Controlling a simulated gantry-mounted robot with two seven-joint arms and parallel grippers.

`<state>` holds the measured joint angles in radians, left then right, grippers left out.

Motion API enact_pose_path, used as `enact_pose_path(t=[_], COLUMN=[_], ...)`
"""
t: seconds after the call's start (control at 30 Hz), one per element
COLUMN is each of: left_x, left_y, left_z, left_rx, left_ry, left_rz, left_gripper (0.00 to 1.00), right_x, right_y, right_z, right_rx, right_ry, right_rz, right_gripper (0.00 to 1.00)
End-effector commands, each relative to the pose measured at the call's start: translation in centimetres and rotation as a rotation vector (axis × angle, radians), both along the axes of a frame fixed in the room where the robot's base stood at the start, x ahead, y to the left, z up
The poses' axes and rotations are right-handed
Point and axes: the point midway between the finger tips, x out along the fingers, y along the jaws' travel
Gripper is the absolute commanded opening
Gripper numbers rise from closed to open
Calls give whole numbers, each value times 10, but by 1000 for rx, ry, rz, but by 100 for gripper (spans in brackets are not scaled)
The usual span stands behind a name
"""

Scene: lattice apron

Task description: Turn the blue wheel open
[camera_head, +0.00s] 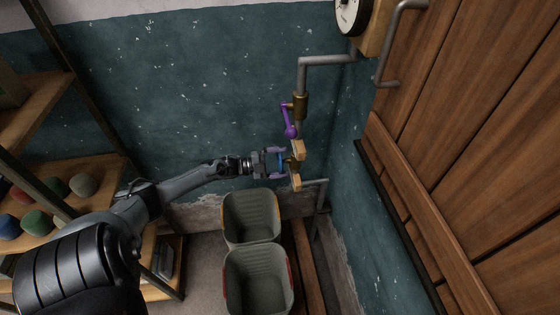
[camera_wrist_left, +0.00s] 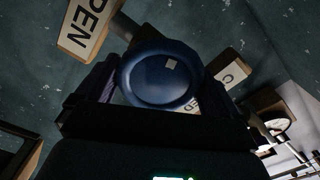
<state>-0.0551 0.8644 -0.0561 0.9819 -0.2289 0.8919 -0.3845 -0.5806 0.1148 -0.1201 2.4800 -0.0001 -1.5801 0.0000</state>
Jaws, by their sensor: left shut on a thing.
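The blue wheel (camera_wrist_left: 152,82) is round, with a small pale mark at its upper right in the left wrist view. My left gripper (camera_head: 276,163) is shut on the wheel, with one dark finger on each side of it. In the head view the wheel (camera_head: 281,161) is mostly hidden between the fingers. A wooden sign reading "OPEN" (camera_wrist_left: 87,27) is at the wheel's upper left in the wrist view. A second sign (camera_wrist_left: 228,70), partly covered and showing "C" and "ED", is at its right. My right gripper is not in view.
A purple lever (camera_head: 289,121) hangs from a brass valve (camera_head: 301,105) just above the wheel. A grey pipe (camera_head: 325,60) runs up to a gauge (camera_head: 349,14). Two grey bins (camera_head: 251,215) (camera_head: 258,279) stand below. Shelves with colored balls are left; wooden boards (camera_head: 470,110) are right.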

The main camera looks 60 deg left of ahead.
Motion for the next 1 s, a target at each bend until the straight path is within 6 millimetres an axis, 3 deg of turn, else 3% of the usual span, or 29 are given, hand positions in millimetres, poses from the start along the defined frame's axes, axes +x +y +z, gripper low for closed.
enact_pose_path(t=[1.0], left_x=[1], left_y=[2], left_z=[3], left_rx=[-894], left_ry=[342], left_rz=[0], left_gripper=[64], right_x=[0], right_y=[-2], right_z=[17], right_rx=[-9], right_ry=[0], right_rz=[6], right_gripper=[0])
